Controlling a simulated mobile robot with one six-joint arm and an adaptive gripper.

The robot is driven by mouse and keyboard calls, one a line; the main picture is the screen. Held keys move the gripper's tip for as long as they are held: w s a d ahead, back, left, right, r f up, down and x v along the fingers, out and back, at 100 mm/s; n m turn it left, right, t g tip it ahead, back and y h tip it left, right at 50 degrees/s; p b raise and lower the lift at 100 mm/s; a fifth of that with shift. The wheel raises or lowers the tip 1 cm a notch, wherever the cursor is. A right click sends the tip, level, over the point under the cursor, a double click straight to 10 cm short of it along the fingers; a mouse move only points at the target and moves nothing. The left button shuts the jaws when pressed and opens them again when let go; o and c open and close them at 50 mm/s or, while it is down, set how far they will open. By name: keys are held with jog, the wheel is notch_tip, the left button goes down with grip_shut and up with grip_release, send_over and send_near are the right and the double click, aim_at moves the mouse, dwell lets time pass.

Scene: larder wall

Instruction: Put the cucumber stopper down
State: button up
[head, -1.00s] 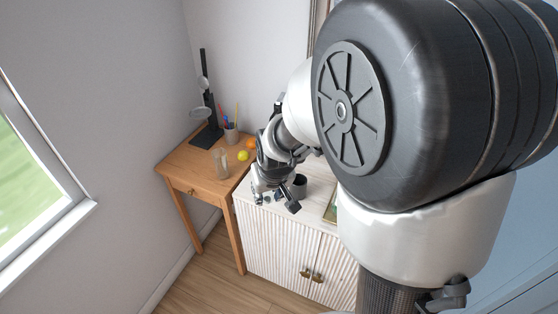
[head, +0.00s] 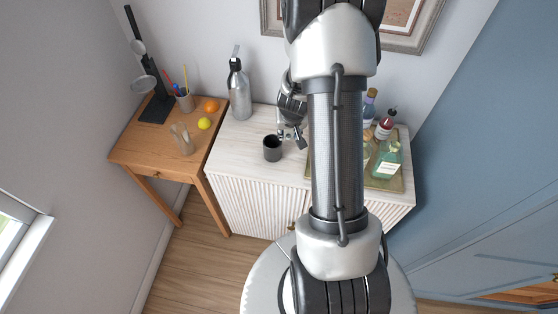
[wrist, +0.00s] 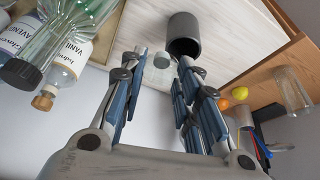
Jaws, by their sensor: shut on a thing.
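My gripper (head: 293,140) is over the white ribbed cabinet (head: 238,150), just right of the dark grey cup (head: 272,149) in the head view. In the wrist view my gripper (wrist: 163,68) is shut on the cucumber stopper (wrist: 162,61), a small pale, greyish-green round piece between the fingertips. The dark cup (wrist: 184,46) is close beyond the fingertips, its opening visible. The stopper cannot be made out in the head view. I cannot tell its height above the cabinet top.
A tray (head: 383,185) with several bottles, including a green one (head: 387,160), is to the right. A silver bottle (head: 239,95) stands at the cabinet's back left. A wooden desk (head: 150,150) at left holds a glass (head: 183,140), lemon (head: 205,123) and orange (head: 211,105).

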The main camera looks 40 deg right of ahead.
jog(key=f+b, duration=1.9)
jog(key=shift+s+f, duration=0.3)
jog(key=shift+f, duration=0.1)
jog(key=shift+f+b, duration=0.15)
jog(key=shift+b, duration=0.25)
jog(key=o, duration=0.7)
jog(key=shift+o, duration=0.2)
